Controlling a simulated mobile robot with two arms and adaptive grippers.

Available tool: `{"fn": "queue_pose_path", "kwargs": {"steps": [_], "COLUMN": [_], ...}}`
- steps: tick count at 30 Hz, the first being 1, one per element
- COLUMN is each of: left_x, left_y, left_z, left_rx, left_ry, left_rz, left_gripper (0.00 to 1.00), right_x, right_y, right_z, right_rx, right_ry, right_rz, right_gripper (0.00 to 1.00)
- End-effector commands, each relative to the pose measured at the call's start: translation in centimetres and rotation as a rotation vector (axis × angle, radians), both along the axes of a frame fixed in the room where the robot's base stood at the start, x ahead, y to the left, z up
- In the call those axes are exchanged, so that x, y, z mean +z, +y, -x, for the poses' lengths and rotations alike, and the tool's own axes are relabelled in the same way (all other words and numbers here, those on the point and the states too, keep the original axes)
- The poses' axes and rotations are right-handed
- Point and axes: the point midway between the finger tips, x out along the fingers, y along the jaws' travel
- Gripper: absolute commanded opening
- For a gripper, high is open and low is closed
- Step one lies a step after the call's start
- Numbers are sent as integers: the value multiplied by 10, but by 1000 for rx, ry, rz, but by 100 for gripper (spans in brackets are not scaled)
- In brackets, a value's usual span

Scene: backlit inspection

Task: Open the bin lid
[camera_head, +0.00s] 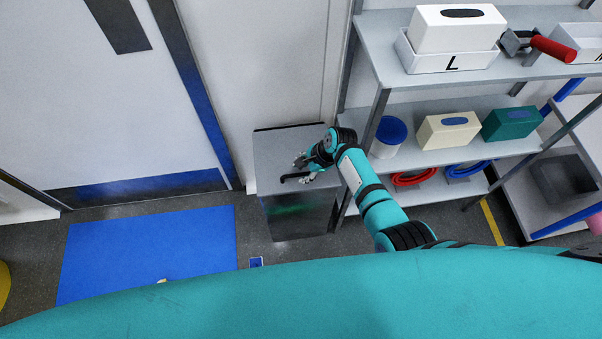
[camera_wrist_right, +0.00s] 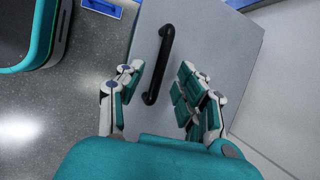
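The bin (camera_head: 300,213) is a grey metal box standing against the wall, left of the shelves. Its flat lid (camera_head: 285,143) lies level on top and looks closed. A black bar handle (camera_head: 294,179) is on the lid near its front edge; it also shows in the right wrist view (camera_wrist_right: 154,84). My right gripper (camera_head: 301,172) is over the lid, close to the handle. In the right wrist view its fingers (camera_wrist_right: 160,84) are spread, with the handle showing in the gap between them. I cannot tell whether they touch it. My left gripper is out of view.
A shelf unit (camera_head: 385,45) with boxes and a blue-lidded tub (camera_head: 390,134) stands close right of the bin. A blue mat (camera_head: 150,255) lies on the floor to the left, before a door (camera_head: 130,110).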

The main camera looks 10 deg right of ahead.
Motion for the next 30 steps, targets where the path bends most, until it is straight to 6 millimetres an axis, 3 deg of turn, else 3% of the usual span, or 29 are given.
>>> {"fn": "queue_pose_path", "kwargs": {"steps": [6, 15, 23, 30], "left_x": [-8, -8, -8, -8], "left_y": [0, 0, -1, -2], "left_z": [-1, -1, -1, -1], "left_rx": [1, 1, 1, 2], "left_ry": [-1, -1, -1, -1], "left_rz": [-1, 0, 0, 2], "left_gripper": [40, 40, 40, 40], "right_x": [-17, -18, -18, -18], "right_y": [8, 8, 8, 8], "right_z": [-4, -4, -4, -4], "right_rx": [0, -1, 0, -1], "right_ry": [0, -2, -1, -1], "right_rz": [-1, 0, 0, 1], "right_gripper": [36, 36, 2, 0]}}
